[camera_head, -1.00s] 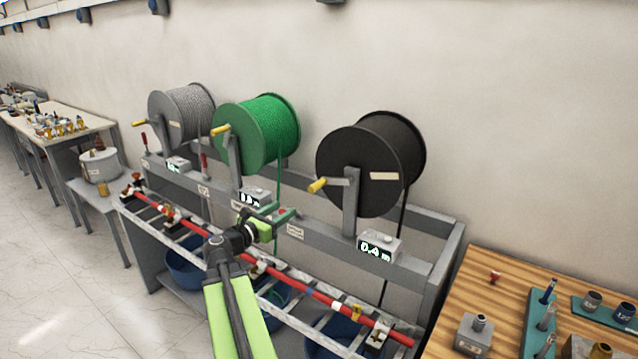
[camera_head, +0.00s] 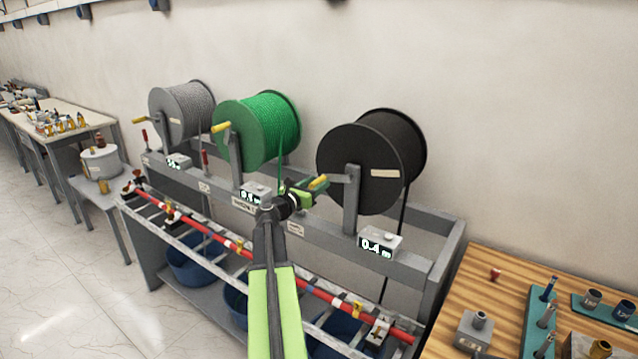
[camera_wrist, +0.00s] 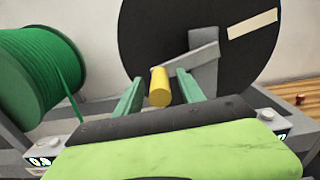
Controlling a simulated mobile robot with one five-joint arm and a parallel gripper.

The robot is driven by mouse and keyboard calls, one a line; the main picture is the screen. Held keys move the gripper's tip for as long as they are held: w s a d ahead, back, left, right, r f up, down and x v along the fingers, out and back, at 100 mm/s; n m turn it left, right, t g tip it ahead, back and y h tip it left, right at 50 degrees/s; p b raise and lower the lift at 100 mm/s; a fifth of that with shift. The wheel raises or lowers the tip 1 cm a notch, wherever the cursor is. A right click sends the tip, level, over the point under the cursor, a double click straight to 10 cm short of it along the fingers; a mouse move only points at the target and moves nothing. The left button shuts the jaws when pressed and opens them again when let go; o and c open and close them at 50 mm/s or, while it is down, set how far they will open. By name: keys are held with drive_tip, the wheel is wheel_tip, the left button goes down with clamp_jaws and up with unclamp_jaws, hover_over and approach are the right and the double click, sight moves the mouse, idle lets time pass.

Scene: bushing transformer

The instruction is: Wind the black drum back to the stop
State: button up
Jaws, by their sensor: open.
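The black drum (camera_head: 362,160) stands on the rack at the right, with a crank arm and a yellow handle (camera_head: 318,181) on its front. The counter box (camera_head: 380,243) below it reads 0.4 m. My gripper (camera_head: 306,190) is at the yellow handle. In the wrist view the green jaws (camera_wrist: 157,90) are open, and the handle (camera_wrist: 160,86) lies between their tips with a gap to the right jaw; contact on the left is unclear. The black drum (camera_wrist: 180,35) fills the view behind the handle, with a pale label on its face.
The green drum (camera_head: 245,135) and grey drum (camera_head: 180,112) stand left of the black one. A red bar (camera_head: 315,292) runs along the front of the rack, with blue bins (camera_head: 190,262) below. A wooden table (camera_head: 455,310) with fittings stands at the right.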

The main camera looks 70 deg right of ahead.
drive_tip(key=shift+s+d, duration=0.15)
drive_tip(key=shift+d, duration=0.55)
clamp_jaws()
drive_tip(key=shift+f, duration=0.15)
idle(0.8)
